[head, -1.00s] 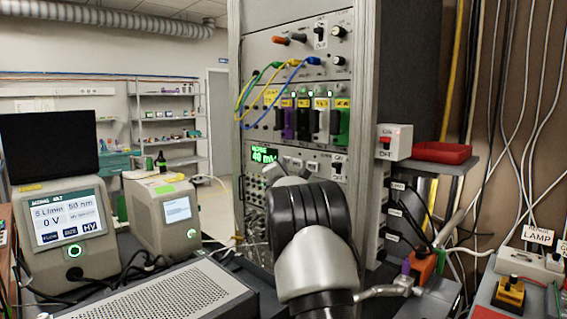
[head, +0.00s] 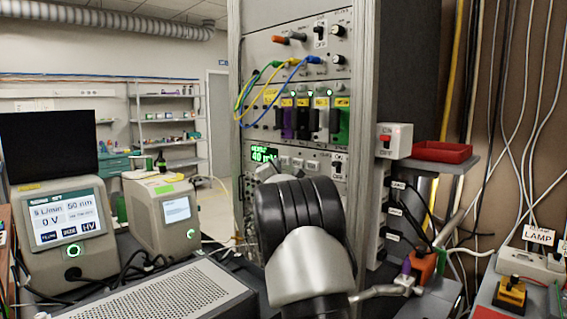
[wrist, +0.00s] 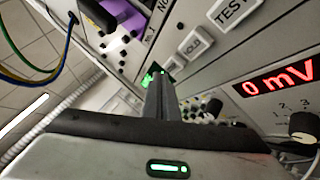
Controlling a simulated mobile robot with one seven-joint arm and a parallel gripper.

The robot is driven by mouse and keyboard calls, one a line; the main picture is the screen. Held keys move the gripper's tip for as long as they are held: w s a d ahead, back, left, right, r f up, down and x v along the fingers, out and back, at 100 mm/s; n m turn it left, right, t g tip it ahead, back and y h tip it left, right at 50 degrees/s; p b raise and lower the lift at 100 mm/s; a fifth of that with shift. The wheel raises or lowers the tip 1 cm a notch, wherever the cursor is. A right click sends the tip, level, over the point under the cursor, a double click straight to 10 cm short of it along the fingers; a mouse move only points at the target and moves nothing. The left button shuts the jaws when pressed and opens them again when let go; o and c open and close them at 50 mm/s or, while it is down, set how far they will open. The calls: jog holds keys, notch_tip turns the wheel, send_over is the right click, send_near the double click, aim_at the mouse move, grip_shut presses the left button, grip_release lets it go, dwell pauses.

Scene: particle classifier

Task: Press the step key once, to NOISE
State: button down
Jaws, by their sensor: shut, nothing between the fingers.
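My gripper (wrist: 160,80) is shut and empty in the wrist view, its fingers pointing at the rack panel. Just beyond the fingertips is a small pale key (wrist: 170,65), which I take for the step key; its label is too small to read. I cannot tell whether the tips touch it. A key marked HOLD (wrist: 195,43) and a larger one marked TEST (wrist: 235,10) sit up and to the right of it. The green display (head: 263,154) reads 40 mV in the head view; its small upper line is unreadable. My arm hides the gripper there.
A red 0 mV display (wrist: 279,80) and a knob (wrist: 304,127) are right of the fingers in the wrist view. Blue and yellow cables (head: 262,95) hang across the rack above the green display. A switch box (head: 394,141) juts from the rack's right side.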

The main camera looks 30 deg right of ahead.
jog(key=a, duration=0.1)
jog(key=s+a, duration=0.1)
jog(key=a, duration=0.2)
jog(key=shift+s+a+b, duration=0.3)
jog(key=shift+s+b, duration=0.05)
jog(key=shift+b, duration=0.05)
dwell(0.5)
